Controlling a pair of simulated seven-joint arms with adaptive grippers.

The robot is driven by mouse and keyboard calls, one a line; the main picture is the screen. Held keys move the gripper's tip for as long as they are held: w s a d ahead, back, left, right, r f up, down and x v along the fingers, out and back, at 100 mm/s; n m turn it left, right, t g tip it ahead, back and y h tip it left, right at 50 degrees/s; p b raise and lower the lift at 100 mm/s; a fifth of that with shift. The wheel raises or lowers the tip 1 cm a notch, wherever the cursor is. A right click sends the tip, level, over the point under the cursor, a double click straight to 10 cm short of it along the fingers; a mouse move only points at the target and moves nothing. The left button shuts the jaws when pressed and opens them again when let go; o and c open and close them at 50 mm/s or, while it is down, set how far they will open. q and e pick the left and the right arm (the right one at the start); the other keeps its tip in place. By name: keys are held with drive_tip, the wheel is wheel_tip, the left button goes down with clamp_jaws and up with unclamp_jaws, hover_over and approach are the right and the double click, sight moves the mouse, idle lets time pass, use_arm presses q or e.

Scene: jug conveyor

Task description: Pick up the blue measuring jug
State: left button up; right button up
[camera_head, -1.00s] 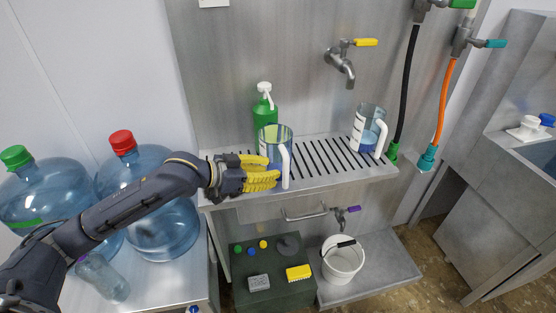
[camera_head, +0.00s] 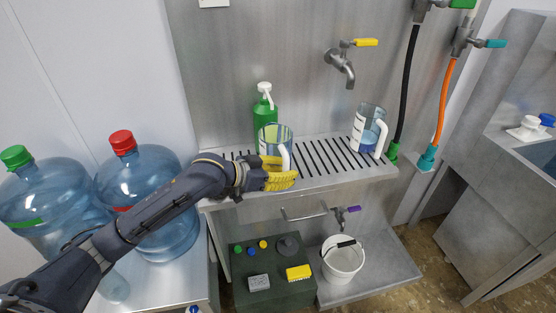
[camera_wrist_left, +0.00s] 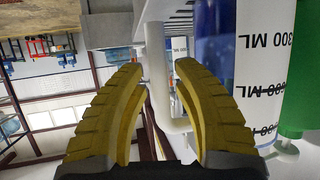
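A blue-tinted clear measuring jug (camera_head: 276,133) stands on the slotted shelf, with its white handle toward the front. In the left wrist view the jug (camera_wrist_left: 215,35) shows a white label with "300 ML" marks. A similar jug (camera_head: 366,128) stands farther right. My left gripper (camera_head: 285,178) has yellow fingers and is in front of the left jug, hiding its lower part. In the wrist view, the open fingers (camera_wrist_left: 160,75) are on either side of the white handle (camera_wrist_left: 157,70), with gaps visible. My right gripper is not in view.
A green pump bottle (camera_head: 264,117) stands just behind the left jug. The slotted shelf (camera_head: 325,182) is clear between the jugs. A tap (camera_head: 343,65) hangs above it. Large water bottles (camera_head: 150,170) stand left, beside my arm. A white bucket (camera_head: 343,262) is below.

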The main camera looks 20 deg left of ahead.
sight(286, 162)
use_arm(q)
clamp_jaws()
idle(0.3)
drive_tip(key=shift+r, duration=0.2)
drive_tip(key=shift+r, duration=0.2)
wheel_tip(286, 162, up, 3)
drive_tip(key=shift+f, duration=0.15)
drive_tip(key=s+a, duration=1.2)
drive_tip(key=a, duration=0.1)
drive_tip(key=shift+s, duration=0.25)
idle(0.4)
